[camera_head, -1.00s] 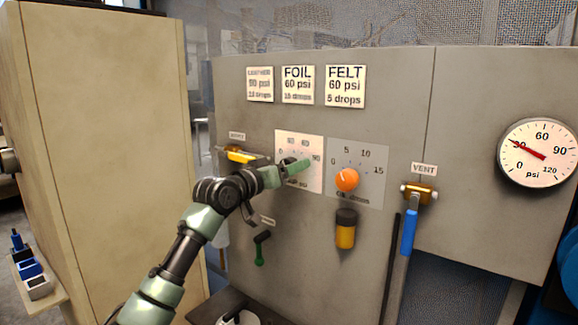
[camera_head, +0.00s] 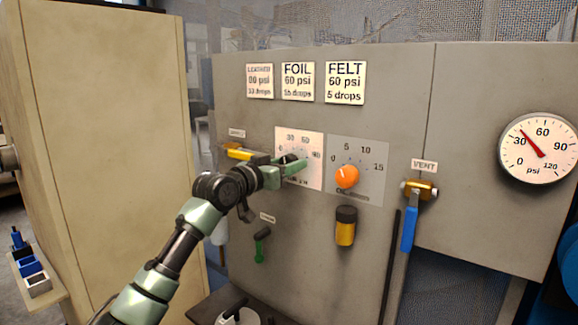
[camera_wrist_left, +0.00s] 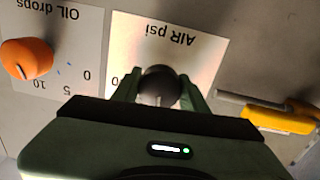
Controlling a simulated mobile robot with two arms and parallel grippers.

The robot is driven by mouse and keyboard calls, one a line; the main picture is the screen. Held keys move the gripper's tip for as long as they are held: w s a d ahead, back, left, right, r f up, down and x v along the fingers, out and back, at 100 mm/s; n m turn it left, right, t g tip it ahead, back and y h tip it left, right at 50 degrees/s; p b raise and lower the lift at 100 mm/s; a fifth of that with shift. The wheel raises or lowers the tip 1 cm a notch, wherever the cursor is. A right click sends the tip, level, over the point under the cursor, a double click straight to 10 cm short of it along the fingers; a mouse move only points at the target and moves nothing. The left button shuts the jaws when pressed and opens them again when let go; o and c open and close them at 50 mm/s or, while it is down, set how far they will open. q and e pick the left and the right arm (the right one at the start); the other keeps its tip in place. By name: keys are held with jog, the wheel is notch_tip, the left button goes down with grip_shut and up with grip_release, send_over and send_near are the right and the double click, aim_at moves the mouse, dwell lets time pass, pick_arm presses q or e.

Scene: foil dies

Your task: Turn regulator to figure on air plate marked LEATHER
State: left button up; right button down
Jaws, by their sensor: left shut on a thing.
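The dark regulator knob (camera_wrist_left: 158,85) is on the white AIR psi dial (camera_wrist_left: 205,55), seen upside down in the left wrist view. My left gripper (camera_head: 292,166) is shut on this knob, a finger on each side, and covers part of the dial (camera_head: 312,148) in the head view. The knob's pointer reading is hard to make out. The LEATHER plate (camera_head: 259,81) is at the upper left; its psi figure is too blurred to read surely. The pressure gauge (camera_head: 540,150) at the right has its red needle a little above 30. My right gripper is out of view.
The orange oil knob (camera_head: 347,177) sits just right of the air dial. A yellow-handled valve (camera_head: 240,154) is close to its left. FOIL (camera_head: 298,84) and FELT (camera_head: 345,84) plates are above. The blue VENT lever (camera_head: 409,230) hangs down at the right.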

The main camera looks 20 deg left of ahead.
pick_arm(q)
jog(key=m, duration=0.3)
jog(key=shift+m, duration=0.4)
jog(key=m+p, duration=0.1)
jog(key=m, duration=0.2)
jog(key=shift+r, duration=0.1)
jog(key=m+p, duration=0.2)
jog(key=m, duration=0.2)
jog(key=m+p, duration=0.2)
jog(key=shift+m, duration=0.4)
jog(key=shift+m+p, duration=0.3)
jog(key=shift+m, duration=0.2)
jog(key=o, duration=1.4)
